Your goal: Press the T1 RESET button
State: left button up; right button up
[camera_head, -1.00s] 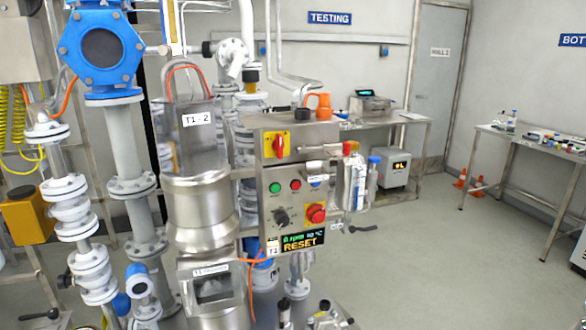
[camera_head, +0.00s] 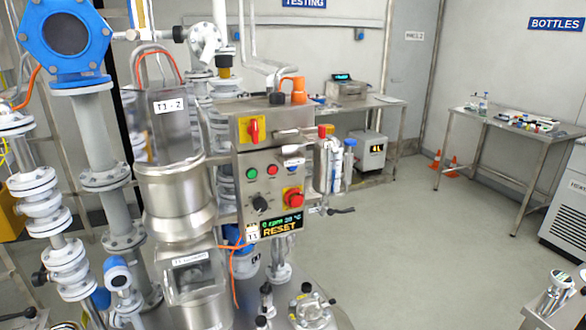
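The steel control box (camera_head: 262,205) labelled T1 is near the middle of the head view. Its face carries a green button (camera_head: 251,173), a red button (camera_head: 272,169), a small blue button (camera_head: 291,162) with a label too small to read, a black knob (camera_head: 260,203) and a red mushroom button (camera_head: 294,199) on yellow. A red rotary switch (camera_head: 254,130) on a yellow plate sits above. The display (camera_head: 278,226) below shows "RESET" in yellow under an rpm and °C line. I cannot read which button is marked RESET. Neither gripper is in view.
The steel vessel marked T1 - 2 (camera_head: 178,204) and flanged pipes (camera_head: 102,180) stand left of the box. A bottle holder (camera_head: 334,165) hangs at its right. A back bench (camera_head: 385,103) and a right table (camera_head: 500,121) stand farther off. Open floor (camera_head: 420,240) lies to the right.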

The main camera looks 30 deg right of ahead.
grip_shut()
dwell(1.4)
